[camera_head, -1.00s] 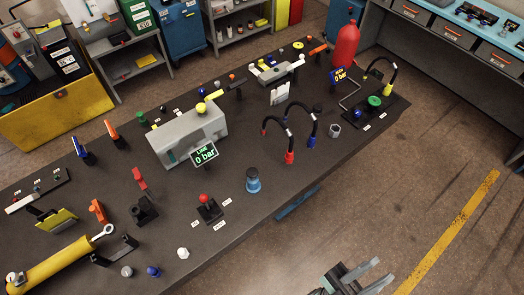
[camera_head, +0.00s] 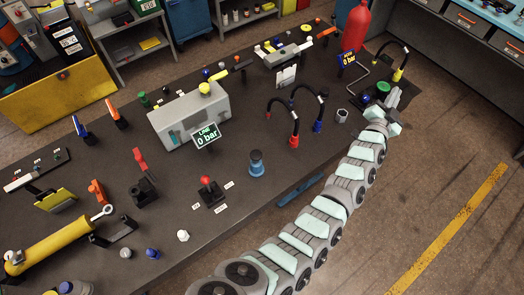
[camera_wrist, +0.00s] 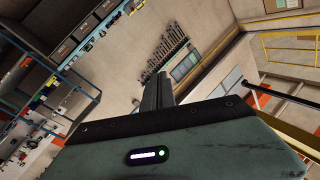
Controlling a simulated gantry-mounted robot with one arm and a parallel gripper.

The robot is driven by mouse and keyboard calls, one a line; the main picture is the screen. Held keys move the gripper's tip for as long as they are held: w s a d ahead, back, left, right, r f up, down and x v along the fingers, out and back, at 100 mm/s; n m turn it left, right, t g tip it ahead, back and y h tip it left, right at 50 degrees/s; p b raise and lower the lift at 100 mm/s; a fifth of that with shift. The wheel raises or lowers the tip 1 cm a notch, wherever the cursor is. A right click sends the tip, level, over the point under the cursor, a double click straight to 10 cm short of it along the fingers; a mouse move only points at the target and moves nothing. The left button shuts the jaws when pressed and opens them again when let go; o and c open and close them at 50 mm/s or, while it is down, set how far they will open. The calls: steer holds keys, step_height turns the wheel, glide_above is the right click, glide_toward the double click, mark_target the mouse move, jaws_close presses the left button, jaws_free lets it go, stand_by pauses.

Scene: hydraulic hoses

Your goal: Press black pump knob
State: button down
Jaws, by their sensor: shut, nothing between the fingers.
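My gripper (camera_head: 394,97) is over the table's right end, beside the small hose station with a green knob (camera_head: 383,87) and a blue knob (camera_head: 365,99). Its fingers are together and hold nothing; whether they touch the station I cannot tell. In the wrist view the narrow dark fingers (camera_wrist: 158,90) rise from the gripper body, with the room behind and no knob clear before them. I cannot pick out a black pump knob with certainty; my gripper and wrist cover part of the station.
The floor right of the table is open.

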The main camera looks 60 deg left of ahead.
steer(key=w+a+m+g+h+b, duration=0.1)
steer(key=w+a+m+g+h, duration=0.1)
steer(key=w+a+m+h, duration=0.3)
steer(key=m+g+h+b, duration=0.45)
steer(key=m+g, duration=0.75)
steer(key=g, duration=0.3)
glide_above(255, 154)
step_height(255, 154, down, 10)
steer(key=shift+d+f+h+p, duration=0.1)
steer(key=shift+h+p, duration=0.15)
steer(key=shift+p, duration=0.15)
step_height(255, 154, down, 12)
steer(key=shift+w+d+f+p, duration=0.1)
steer(key=shift+p, duration=0.3)
steer(key=shift+f, duration=0.9)
